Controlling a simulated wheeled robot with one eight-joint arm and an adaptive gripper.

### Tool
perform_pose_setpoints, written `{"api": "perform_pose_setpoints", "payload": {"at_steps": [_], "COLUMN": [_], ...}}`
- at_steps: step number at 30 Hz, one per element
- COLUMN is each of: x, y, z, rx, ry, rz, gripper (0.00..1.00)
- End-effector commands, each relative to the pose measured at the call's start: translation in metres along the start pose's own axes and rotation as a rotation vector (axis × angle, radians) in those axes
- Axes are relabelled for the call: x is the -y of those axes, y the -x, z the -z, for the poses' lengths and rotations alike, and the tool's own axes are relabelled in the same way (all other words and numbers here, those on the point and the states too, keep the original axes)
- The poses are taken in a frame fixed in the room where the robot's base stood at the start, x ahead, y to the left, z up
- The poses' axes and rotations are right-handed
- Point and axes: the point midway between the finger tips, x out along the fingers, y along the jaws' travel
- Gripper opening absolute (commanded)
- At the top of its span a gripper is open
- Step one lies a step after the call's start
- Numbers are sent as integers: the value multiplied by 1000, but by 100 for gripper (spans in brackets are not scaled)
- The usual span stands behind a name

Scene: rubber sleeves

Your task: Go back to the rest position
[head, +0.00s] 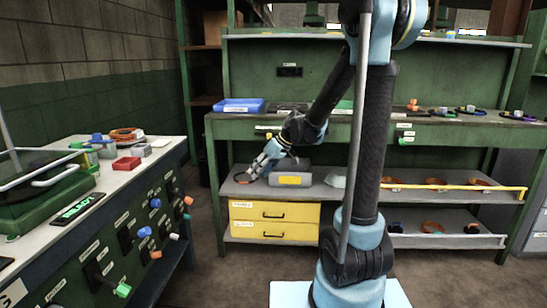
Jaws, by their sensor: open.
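My gripper (255,172) is at the end of my blue and black arm, which reaches forward and bends down to the left. It is small in the head view, over the left part of the green workbench's lower shelf (245,190). Its fingers point down and left, and it looks empty. A dark ring-like thing (241,178) lies on the shelf close to the fingertips; I cannot tell whether they touch it. A grey box with a yellow label (290,180) stands just right of the gripper.
Yellow drawers (274,219) are under the shelf. A blue tray (239,105) lies on the benchtop above. A side bench (150,160) with several small parts and knobs stands at left. A yellow rail (455,187) edges the right shelf. Floor (205,260) between the benches is clear.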

Motion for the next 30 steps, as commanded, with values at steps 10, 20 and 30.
{"api": "perform_pose_setpoints", "payload": {"at_steps": [10, 20, 30], "x": [15, 30, 46], "y": [57, 96, 120], "z": [-75, -152, -236], "rx": [72, 129, 173], "ry": [-167, -330, -500], "rz": [-125, -250, -387], "gripper": [48, 48, 48]}}
